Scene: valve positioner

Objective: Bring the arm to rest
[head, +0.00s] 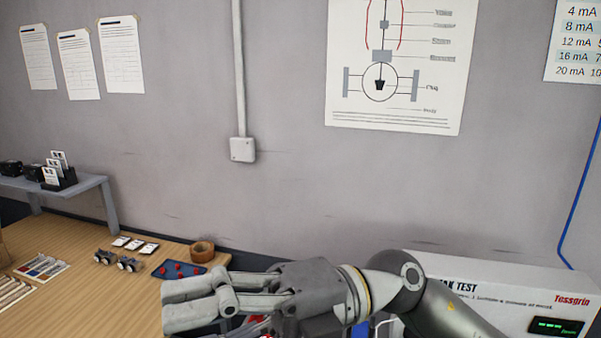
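My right gripper (188,302) reaches in from the lower right and points left, above the wooden bench. Its two fingers overlap in this view, so the gap between them cannot be judged. No object shows between the fingertips. The arm behind it (412,285) is bent and passes in front of the white test unit. My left gripper is not in view.
The bench (110,300) holds a blue tray with red parts (178,269), a brown tape roll (202,250), small metal fittings (118,261) and cards (134,244). A grey shelf (85,190) stands left. The white test unit (500,285) fills the lower right.

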